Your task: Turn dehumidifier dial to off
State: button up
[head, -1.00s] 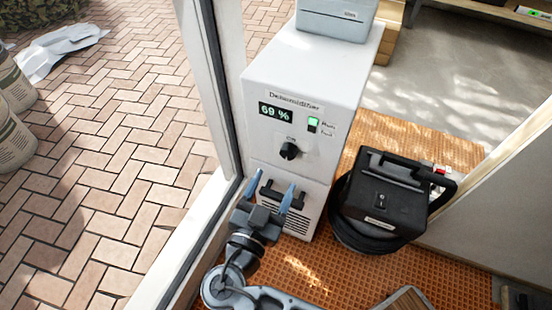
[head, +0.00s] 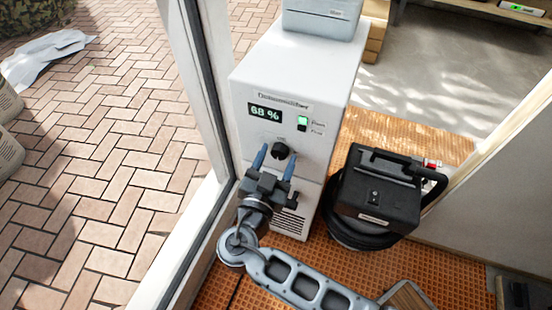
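The white dehumidifier (head: 322,105) stands in the middle of the head view. Its display (head: 265,113) reads 68 %, and a green light (head: 303,120) is lit beside it. The black dial (head: 280,150) sits on the front below the display. The small label above the dial is too blurred to read. My gripper (head: 274,160) is just in front of the dial. Its two blue fingers are spread, one to the left and one to the right of the dial in the picture. I cannot tell whether they touch it.
A black machine with a handle (head: 375,192) stands close on the right, on orange floor matting (head: 290,256). A pale box (head: 322,18) sits on top of the dehumidifier. A white frame post (head: 196,90) rises close on the left, with brick paving beyond it.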

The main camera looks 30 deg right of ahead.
jog(key=c, duration=0.9)
